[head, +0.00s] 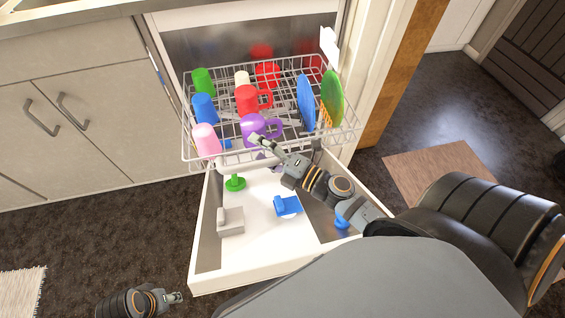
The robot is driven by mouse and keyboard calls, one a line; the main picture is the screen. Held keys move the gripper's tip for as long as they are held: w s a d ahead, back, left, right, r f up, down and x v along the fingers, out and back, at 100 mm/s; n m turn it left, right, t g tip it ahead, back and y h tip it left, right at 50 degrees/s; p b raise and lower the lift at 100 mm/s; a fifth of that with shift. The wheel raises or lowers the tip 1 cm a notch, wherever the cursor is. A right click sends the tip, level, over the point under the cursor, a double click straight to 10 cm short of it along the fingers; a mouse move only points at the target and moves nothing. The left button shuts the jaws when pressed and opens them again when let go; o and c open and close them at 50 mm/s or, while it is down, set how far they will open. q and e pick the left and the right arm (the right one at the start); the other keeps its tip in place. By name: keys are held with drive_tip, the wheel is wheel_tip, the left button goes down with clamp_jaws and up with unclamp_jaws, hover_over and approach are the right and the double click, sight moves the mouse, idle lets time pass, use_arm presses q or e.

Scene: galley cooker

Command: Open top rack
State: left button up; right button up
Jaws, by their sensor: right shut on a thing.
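The top rack (187,150) is a wire rack of the dishwasher. It stands out from the opening, above a white lower compartment. It holds green, blue, pink, white, red and purple cups on the left and middle, and a blue and a green plate upright on the right. My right gripper (262,142) is at the rack's front edge, just below the purple mug (253,126), and is shut on the front wires; the exact contact is partly hidden. My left gripper (176,297) is low at the bottom left, over the floor and away from the rack; its finger gap is too small to tell.
The white lower compartment (205,277) stands pulled out under the rack, with a green item (235,183), a grey item (231,220) and a blue item (287,205) in it. Cabinets (85,125) line the left. A brown mat (437,170) lies on the dark floor at right.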

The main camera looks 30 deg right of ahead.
sight(272, 162)
drive_tip(key=shift+s+d+r+p, duration=0.1)
drive_tip(key=shift+s+r+p, duration=0.2)
drive_tip(key=shift+r+p, duration=0.5)
drive_tip(key=shift+c, duration=0.2)
drive_tip(key=shift+p+v, duration=0.8)
drive_tip(key=shift+p, duration=0.15)
drive_tip(key=shift+c, duration=0.3)
drive_tip(key=shift+s+d+f+p, duration=0.25)
drive_tip(key=shift+s+d+p, duration=0.05)
drive_tip(key=shift+s, duration=0.35)
drive_tip(key=shift+c, duration=0.3)
drive_tip(key=s+d+p, duration=0.1)
drive_tip(key=p, duration=0.1)
drive_tip(key=s+d+f+p, duration=0.1)
drive_tip(key=s+p, duration=0.1)
drive_tip(key=shift+s+d+f, duration=0.1)
drive_tip(key=shift+s+f, duration=0.15)
drive_tip(key=shift+s, duration=0.05)
